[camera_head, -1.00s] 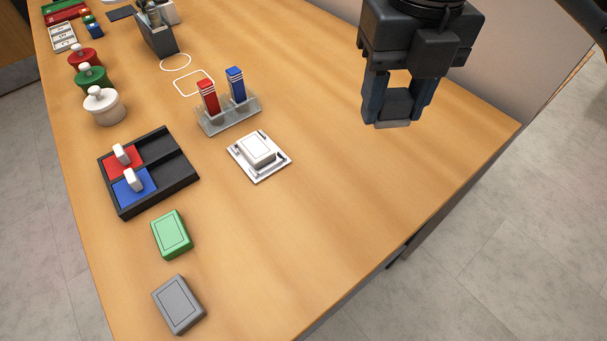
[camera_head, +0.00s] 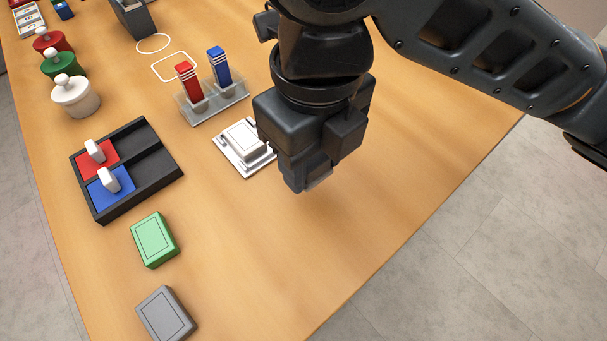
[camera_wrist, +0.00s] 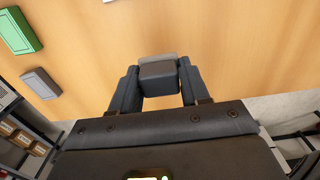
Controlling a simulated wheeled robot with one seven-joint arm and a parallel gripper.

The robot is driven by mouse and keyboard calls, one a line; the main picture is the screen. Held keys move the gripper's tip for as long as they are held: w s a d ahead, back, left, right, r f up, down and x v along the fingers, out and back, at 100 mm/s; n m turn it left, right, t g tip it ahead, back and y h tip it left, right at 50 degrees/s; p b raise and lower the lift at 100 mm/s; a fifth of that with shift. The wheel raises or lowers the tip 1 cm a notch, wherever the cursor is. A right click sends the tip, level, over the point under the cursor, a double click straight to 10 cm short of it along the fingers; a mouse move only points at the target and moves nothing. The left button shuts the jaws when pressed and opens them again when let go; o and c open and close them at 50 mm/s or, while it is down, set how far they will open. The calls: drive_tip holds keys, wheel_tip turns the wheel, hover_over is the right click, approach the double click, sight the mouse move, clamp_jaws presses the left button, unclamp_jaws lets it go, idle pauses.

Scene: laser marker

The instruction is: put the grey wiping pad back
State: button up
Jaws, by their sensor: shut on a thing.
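My gripper (camera_head: 308,180) is above the table, right of the white square plate. In the wrist view its two fingers (camera_wrist: 159,72) are shut on a dark grey block with a lighter grey strip at its far end, which I take to be the grey wiping pad (camera_wrist: 158,82). In the head view the arm and gripper mostly hide it. A grey block with a thin rectangular outline on top (camera_head: 166,315) lies near the table's front left edge; it also shows in the wrist view (camera_wrist: 41,84). The held pad is apart from it.
A green block (camera_head: 155,240) lies behind the grey one. A black tray (camera_head: 158,182) holds red and blue pieces with white handles. A white block sits on a white plate (camera_head: 226,150) beside my gripper. A clear stand (camera_head: 240,92) holds red and blue markers. The table's front right is clear.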

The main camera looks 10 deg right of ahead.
sight(303, 196)
drive_tip(key=shift+s+a+f, duration=0.1)
drive_tip(key=shift+a+f, duration=0.25)
drive_tip(key=shift+a, duration=0.15)
drive_tip(key=shift+f, duration=1.95)
drive_tip(key=shift+f, duration=0.15)
drive_tip(key=shift+f+b, duration=0.15)
drive_tip(key=shift+b, duration=0.25)
drive_tip(key=o, duration=1.1)
wheel_tip(303, 196, up, 13)
drive_tip(key=shift+f+p, duration=0.2)
drive_tip(key=shift+p, duration=0.85)
